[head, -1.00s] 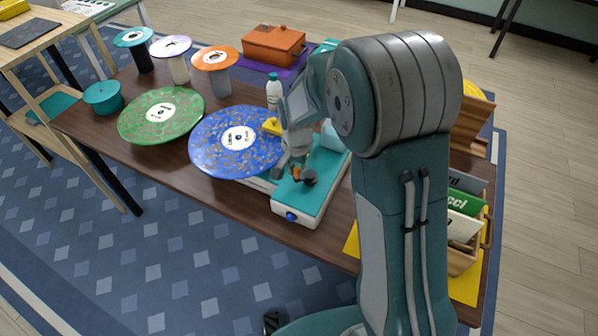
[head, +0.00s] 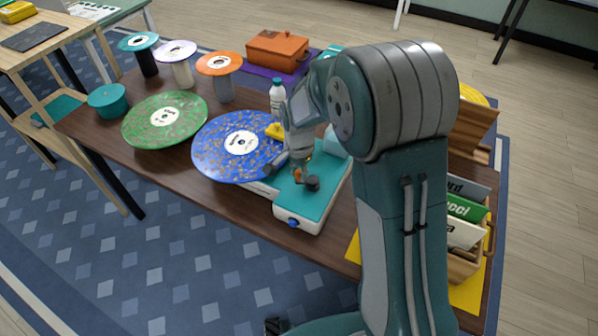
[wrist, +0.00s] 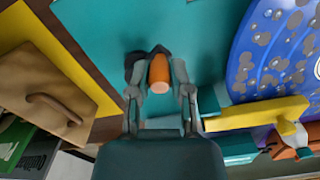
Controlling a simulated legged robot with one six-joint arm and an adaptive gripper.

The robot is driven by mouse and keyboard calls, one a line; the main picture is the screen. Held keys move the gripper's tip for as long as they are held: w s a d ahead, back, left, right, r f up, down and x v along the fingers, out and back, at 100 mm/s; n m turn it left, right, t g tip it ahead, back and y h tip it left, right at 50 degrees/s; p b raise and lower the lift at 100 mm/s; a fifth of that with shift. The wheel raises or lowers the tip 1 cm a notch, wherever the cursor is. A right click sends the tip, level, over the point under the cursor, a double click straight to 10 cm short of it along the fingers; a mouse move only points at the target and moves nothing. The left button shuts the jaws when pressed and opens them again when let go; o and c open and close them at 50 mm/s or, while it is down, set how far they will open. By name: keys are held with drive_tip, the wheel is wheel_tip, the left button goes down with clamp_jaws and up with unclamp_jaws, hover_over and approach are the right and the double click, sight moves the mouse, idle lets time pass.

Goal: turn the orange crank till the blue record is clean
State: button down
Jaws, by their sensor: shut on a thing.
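The blue record (head: 212,155) lies on the left of the cleaning machine (head: 318,205), which has a teal top and a white body. Brown and grey specks cover the record around its white label; they also show in the wrist view (wrist: 272,58). The orange crank (wrist: 159,74) stands on the teal top, in the middle of the wrist view. My gripper (wrist: 160,88) is shut on the crank's handle, one finger on each side. In the head view my gripper (head: 298,172) hides most of the crank.
A yellow arm (wrist: 255,114) reaches toward the record beside my gripper. A green record (head: 140,125) lies left of the blue one. A white bottle (head: 277,97) stands behind. A wooden crate of sleeves (head: 466,262) is at the right.

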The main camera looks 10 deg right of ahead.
drive_tip(key=c, duration=0.5)
unclamp_jaws()
drive_tip(key=shift+a, duration=0.1)
drive_tip(key=shift+c, duration=0.2)
drive_tip(key=shift+a, duration=0.1)
wheel_tip(320, 180, up, 12)
drive_tip(key=shift+w+f, duration=0.1)
